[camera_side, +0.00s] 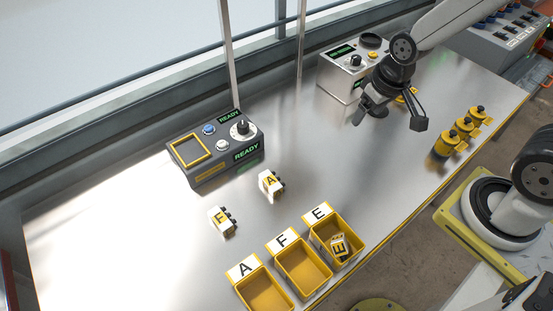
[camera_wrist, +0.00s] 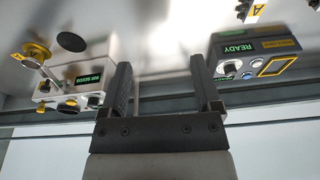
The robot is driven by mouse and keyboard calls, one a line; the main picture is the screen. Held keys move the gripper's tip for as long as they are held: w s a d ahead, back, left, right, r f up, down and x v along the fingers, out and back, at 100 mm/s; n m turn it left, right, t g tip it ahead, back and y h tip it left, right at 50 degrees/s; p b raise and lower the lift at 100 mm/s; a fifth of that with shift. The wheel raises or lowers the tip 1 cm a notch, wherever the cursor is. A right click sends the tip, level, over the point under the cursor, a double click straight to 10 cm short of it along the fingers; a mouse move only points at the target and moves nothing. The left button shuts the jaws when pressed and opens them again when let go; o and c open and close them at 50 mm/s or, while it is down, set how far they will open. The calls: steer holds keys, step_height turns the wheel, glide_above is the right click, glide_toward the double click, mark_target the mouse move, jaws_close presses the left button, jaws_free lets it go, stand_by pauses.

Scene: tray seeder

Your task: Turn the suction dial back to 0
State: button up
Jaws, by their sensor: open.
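A white box (camera_side: 340,78) with a green-lit display stands at the back right; on it is a black knob (camera_side: 355,61) beside a yellow button. A dark box (camera_side: 215,160) at left carries a black knob on a round white dial (camera_side: 243,129) and shows READY. I cannot tell which knob is the suction dial, nor read either setting. My gripper (camera_side: 390,115) is open and empty in front of the white box, apart from both knobs. In the wrist view my gripper (camera_wrist: 160,68) has the white box (camera_wrist: 112,48) at left and the dark box (camera_wrist: 275,85) at right, both upside down.
White blocks F (camera_side: 219,219) and A (camera_side: 268,182) lie on the metal table. Yellow bins A (camera_side: 243,285), F (camera_side: 283,257) and E (camera_side: 316,230) stand at the front; bin E holds a block. Yellow-and-black items (camera_side: 463,127) line the right edge. The middle is clear.

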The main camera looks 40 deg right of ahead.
steer(key=w+a+m+g, duration=0.1)
steer(key=w+a+m, duration=0.2)
steer(key=w, duration=0.5)
steer(key=w+a+m, duration=0.2)
steer(key=w+a, duration=0.2)
steer(key=w, duration=0.3)
steer(key=m+g, duration=0.1)
steer(key=m, duration=0.4)
glide_above(243, 124)
steer(key=f, duration=0.4)
steer(key=shift+s+d+f, duration=0.25)
steer(key=shift+s+d, duration=0.05)
steer(key=shift+d, duration=0.1)
steer(key=shift+w+a+f+m+g, duration=0.2)
steer(key=shift+w+a+m+g, duration=0.1)
steer(key=shift+a, duration=0.2)
steer(key=shift+f, duration=0.1)
steer(key=shift+f, duration=3.8)
jaws_close()
